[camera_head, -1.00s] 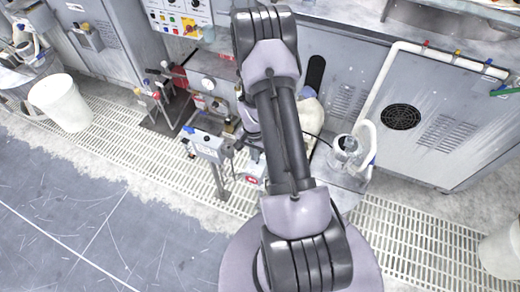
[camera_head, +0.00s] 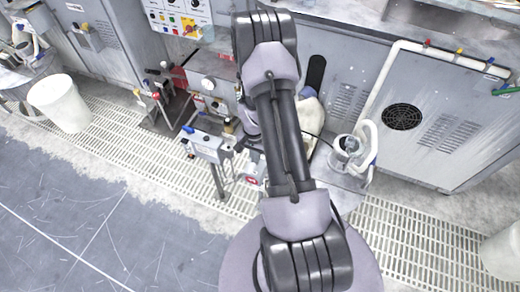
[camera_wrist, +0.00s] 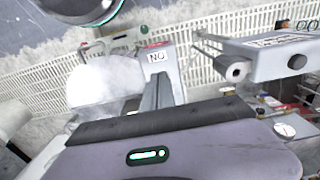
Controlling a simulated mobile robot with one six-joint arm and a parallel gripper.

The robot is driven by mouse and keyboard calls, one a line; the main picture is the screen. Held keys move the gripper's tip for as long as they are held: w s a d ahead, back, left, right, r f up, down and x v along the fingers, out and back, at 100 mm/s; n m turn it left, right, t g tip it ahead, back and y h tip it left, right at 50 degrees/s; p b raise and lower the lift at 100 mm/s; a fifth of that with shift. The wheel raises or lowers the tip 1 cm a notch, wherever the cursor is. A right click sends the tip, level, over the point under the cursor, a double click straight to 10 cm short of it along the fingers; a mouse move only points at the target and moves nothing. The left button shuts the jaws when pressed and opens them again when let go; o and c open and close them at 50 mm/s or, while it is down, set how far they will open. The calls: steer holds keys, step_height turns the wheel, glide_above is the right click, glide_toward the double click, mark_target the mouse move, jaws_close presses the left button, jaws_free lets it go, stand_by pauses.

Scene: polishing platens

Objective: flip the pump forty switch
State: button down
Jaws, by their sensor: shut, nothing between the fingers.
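A grey control box (camera_head: 207,146) with a blue part on top stands on a post left of my arm in the head view. In the wrist view, a grey box (camera_wrist: 262,60) at the right has a label strip and a round black knob (camera_wrist: 297,62). The print is too small to read, so I cannot tell which switch is pump forty. My gripper (camera_wrist: 158,88) shows at the middle of the wrist view, shut and empty, pointing toward a pale box marked "NO" (camera_wrist: 157,57). It appears apart from the knob. In the head view my arm hides the gripper.
A panel with coloured buttons (camera_head: 180,15) is on the cabinet behind. A white bucket (camera_head: 60,103) stands at the left on the slatted floor grating (camera_head: 125,150). A white pipe with coloured valves (camera_head: 440,52) runs along the right cabinet. The grey floor at the left is clear.

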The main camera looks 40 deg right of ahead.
steer(key=shift+f+b, duration=0.55)
steer(key=shift+f, duration=0.1)
stand_by(0.5)
step_height(320, 180, up, 7)
steer(key=p, duration=0.4)
stand_by(0.4)
